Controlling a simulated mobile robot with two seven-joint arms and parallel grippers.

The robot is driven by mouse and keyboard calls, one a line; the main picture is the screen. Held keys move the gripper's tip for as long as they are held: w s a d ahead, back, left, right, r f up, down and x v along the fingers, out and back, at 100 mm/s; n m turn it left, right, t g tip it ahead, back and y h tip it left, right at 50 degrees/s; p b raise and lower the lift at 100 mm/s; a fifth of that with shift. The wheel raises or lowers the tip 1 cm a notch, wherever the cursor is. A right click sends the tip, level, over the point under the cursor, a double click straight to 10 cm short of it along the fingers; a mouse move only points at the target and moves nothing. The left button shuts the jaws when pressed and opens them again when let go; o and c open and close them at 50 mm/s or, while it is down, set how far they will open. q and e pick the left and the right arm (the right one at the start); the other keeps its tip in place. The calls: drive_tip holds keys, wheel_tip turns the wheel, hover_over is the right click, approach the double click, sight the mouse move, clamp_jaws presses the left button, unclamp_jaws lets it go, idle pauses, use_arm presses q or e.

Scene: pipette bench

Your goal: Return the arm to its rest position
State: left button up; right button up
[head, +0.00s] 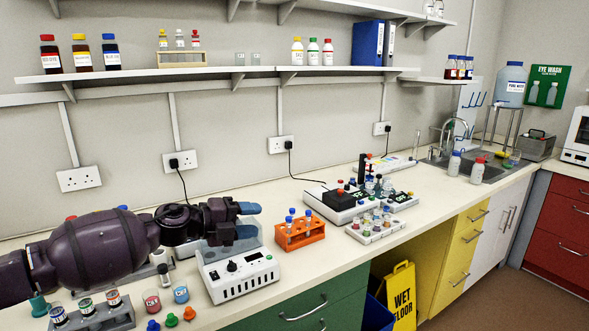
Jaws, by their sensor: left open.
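My left arm comes in from the left, low over the bench (345,207). Its gripper (249,220) has two blue fingertips, spread apart with nothing between them, so it is open and empty. The gripper is above and behind a white instrument box (240,278) with a black knob, and left of an orange tube rack (301,236) holding several blue-capped tubes. A grey-blue object behind the gripper is partly hidden by it. My right gripper is not in view.
A rack of labelled jars (92,317), small cups and coloured caps stand at the front left, below my arm. A black-topped device (340,200) and a vial tray (376,227) stand right of the orange rack. Shelves (150,75) hang above; a sink (487,170) is far right.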

use_arm(q)
drive_tip(key=s+a+f+n+t+y, duration=0.1)
drive_tip(key=s+a+f+n+y, duration=0.4)
drive_tip(key=s+f+n, duration=0.5)
drive_tip(key=s+a+f+n+t+y, duration=0.2)
drive_tip(key=s+a+f+n+y, duration=0.2)
drive_tip(key=s+f+n, duration=0.6)
drive_tip(key=s+a+f+n+t+y, duration=0.1)
drive_tip(key=s+a+f+n+y, duration=0.4)
drive_tip(key=s+f, duration=0.9)
drive_tip(key=s+a+n, duration=0.2)
drive_tip(key=a+n, duration=0.1)
drive_tip(key=n, duration=0.2)
drive_tip(key=shift+s+a+t+y, duration=0.2)
drive_tip(key=shift+a+t+y, duration=0.1)
drive_tip(key=shift+a+t, duration=0.1)
drive_tip(key=shift+d, duration=0.1)
